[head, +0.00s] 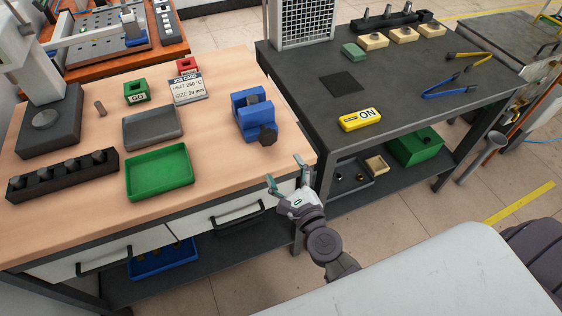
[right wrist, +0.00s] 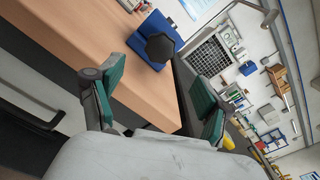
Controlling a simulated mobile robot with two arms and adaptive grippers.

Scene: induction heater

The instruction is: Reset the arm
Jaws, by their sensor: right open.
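My right gripper (head: 287,183) is open and empty. In the head view it is at the front right corner of the wooden bench (head: 222,205), in front of the blue vise (head: 252,113). Its two green-padded fingers stand wide apart in the right wrist view (right wrist: 155,100), with nothing between them but the view of the bench edge. The blue vise also shows in the right wrist view (right wrist: 148,45), beyond the fingers and apart from them. My left gripper is in neither view.
The bench holds a green tray (head: 160,172), a grey tray (head: 152,127), a black holder (head: 62,175) and a job card (head: 188,87). A dark table (head: 400,88) with a yellow ON block (head: 360,120) stands to the right. Floor shows at lower right.

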